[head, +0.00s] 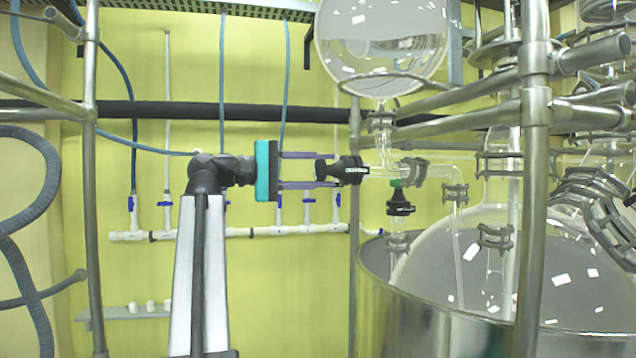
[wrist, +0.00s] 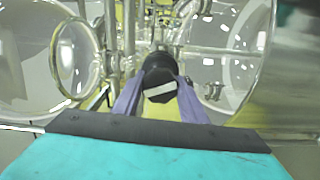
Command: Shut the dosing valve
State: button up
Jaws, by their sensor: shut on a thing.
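The dosing valve's black knob (head: 347,170) sits at the left end of a horizontal glass arm under the round glass vessel (head: 383,45). My gripper (head: 320,170) reaches it from the left, with its two purple fingers shut on the knob. In the wrist view the black knob (wrist: 160,78) shows between the purple fingers (wrist: 158,95), with a pale bar across its near face. The valve's inside is hidden, so I cannot tell how far it is turned.
A second black valve with a green part (head: 400,203) hangs just below right. A large glass reactor (head: 500,265) sits in a steel vessel (head: 440,318) at right. Steel posts (head: 533,180) stand nearby. White piping with blue taps (head: 240,232) runs along the yellow wall behind.

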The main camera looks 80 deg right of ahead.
jog(key=m+b, duration=0.1)
jog(key=m, duration=0.1)
jog(key=m+b, duration=0.2)
jog(key=shift+s+f+m, duration=0.1)
jog(key=shift+f+m, duration=0.1)
jog(key=shift+m, duration=0.1)
jog(key=shift+a+r+m+b, duration=0.1)
jog(key=shift+r+m+b, duration=0.05)
jog(key=shift+m+b, duration=1.15)
jog(key=o, duration=0.9)
jog(key=shift+s, duration=0.15)
jog(key=shift+o, duration=0.8)
jog(key=shift+s, duration=0.15)
jog(key=shift+w, duration=0.2)
